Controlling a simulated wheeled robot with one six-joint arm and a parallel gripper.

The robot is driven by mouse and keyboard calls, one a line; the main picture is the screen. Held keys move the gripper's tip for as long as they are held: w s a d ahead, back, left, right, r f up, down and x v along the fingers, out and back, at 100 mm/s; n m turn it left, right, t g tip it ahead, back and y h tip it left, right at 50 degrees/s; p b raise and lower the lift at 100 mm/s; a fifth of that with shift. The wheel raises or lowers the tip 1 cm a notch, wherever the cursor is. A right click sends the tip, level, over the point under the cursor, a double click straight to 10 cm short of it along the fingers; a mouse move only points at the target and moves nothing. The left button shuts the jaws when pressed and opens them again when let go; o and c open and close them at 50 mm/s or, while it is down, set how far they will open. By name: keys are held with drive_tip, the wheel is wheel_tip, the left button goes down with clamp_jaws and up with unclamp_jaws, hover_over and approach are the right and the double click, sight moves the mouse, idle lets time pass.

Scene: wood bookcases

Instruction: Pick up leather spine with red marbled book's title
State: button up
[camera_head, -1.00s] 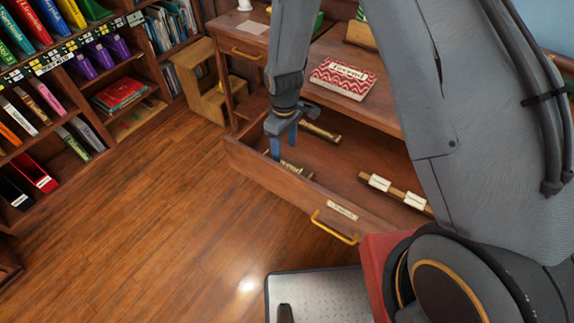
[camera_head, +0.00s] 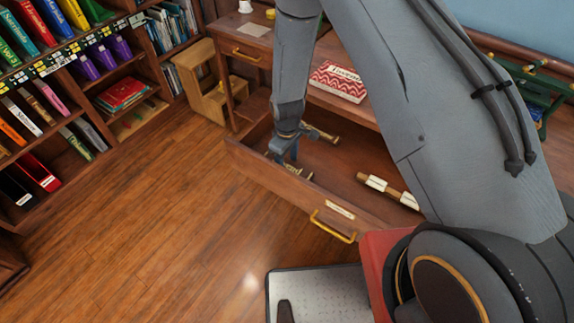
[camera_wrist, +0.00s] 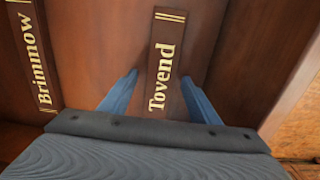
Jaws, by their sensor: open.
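The red marbled book (camera_head: 338,83) lies on the desk top; its white label appears to read "Tovend". In the wrist view, a dark brown leather spine titled "Tovend" in gold (camera_wrist: 163,60) lies in the open drawer (camera_head: 262,165). My gripper (camera_wrist: 160,85) is open, with one blue finger on each side of this spine's lower end. I cannot tell whether the fingers touch it. Another leather spine, "Brimmow" (camera_wrist: 35,60), lies to the left. In the head view, my gripper (camera_head: 288,160) is down inside the drawer and partly hides the near spine (camera_head: 304,176).
The drawer has a yellow handle (camera_head: 333,228) and a front wall close to my gripper. A strip with white labels (camera_head: 385,188) lies further right in the drawer. A wooden step stool (camera_head: 205,88) and a bookcase (camera_head: 130,65) stand left. The wooden floor in front is clear.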

drive_tip(key=c, duration=1.1)
drive_tip(key=shift+r, duration=0.1)
drive_tip(key=shift+c, duration=0.2)
